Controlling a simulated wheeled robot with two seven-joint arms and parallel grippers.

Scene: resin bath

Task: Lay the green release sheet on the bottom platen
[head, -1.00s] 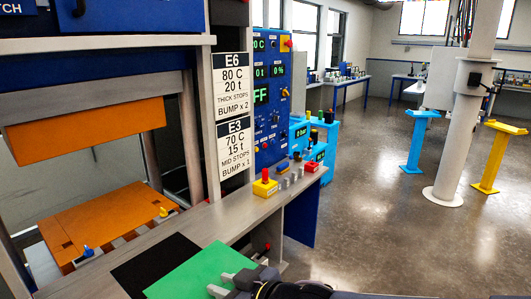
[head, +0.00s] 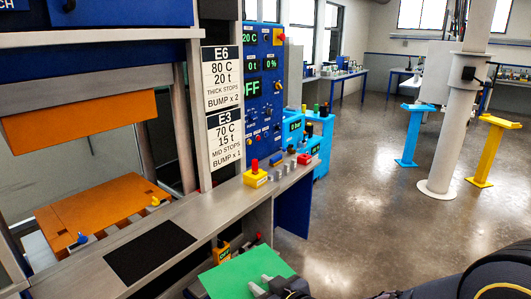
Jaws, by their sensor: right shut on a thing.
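The green release sheet (head: 235,277) is flat and stiff-looking at the bottom of the head view, in front of the bench edge. My right gripper (head: 268,284) is shut on its near edge; part of the gripper is cut off by the frame. The bottom platen (head: 90,218) is the orange plate inside the press at left, bare on top, with a blue knob and a yellow knob near its front edge. The sheet is apart from it, to its right and nearer to me. My left gripper is not in view.
The orange upper platen (head: 80,112) hangs above, with an open gap below it. A grey bench ledge (head: 195,215) with a black mat (head: 150,251) lies between sheet and press. A yellow box with a red button (head: 255,177) and grey posts stand farther along.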

